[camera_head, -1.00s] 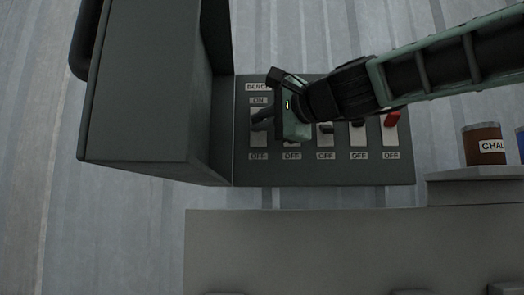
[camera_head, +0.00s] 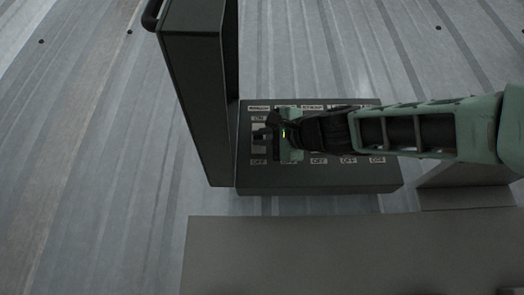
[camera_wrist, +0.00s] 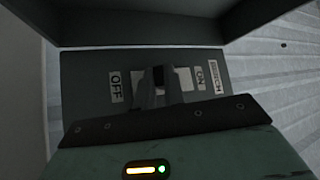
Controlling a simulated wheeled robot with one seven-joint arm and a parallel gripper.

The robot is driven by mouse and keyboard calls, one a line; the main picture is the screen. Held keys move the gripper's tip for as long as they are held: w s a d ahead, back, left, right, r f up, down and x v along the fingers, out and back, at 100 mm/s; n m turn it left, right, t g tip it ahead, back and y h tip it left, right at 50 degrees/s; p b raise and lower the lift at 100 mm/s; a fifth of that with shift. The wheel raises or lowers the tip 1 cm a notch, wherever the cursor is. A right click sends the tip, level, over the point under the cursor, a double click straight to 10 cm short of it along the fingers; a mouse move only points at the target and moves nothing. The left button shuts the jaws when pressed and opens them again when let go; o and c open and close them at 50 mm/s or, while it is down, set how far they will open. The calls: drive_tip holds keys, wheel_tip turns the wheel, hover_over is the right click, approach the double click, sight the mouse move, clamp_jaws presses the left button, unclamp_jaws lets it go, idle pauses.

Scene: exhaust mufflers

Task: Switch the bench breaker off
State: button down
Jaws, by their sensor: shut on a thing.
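The bench breaker (camera_wrist: 158,74) is a dark lever on a pale plate, labelled BENCH, with ON at the right and OFF at the left in the wrist view. Its plate also shows at the left end of the breaker row in the head view (camera_head: 258,150). My gripper (camera_head: 262,137) is at this breaker, its fingers (camera_wrist: 158,90) closed around the lever. The lever stands near the middle of the plate in the wrist view; the fingers partly hide it, so I cannot tell its exact position.
The dark breaker panel (camera_head: 310,178) holds several other breakers, mostly hidden by my arm; their OFF labels show below. The panel's open door (camera_head: 192,100) stands close at the left of my gripper. A grey surface (camera_head: 350,250) lies below the panel. The corrugated wall is bare.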

drive_tip(key=shift+w+f+n+b, duration=0.15)
drive_tip(key=shift+n+b, duration=0.15)
drive_tip(key=shift+b, duration=0.2)
drive_tip(key=c, duration=1.8)
unclamp_jaws()
drive_tip(key=shift+o, duration=0.2)
drive_tip(key=b+v, duration=0.9)
drive_tip(key=v, duration=0.8)
drive_tip(key=shift+f+b, duration=0.3)
drive_tip(key=shift+b, duration=0.05)
drive_tip(key=shift+d, duration=0.25)
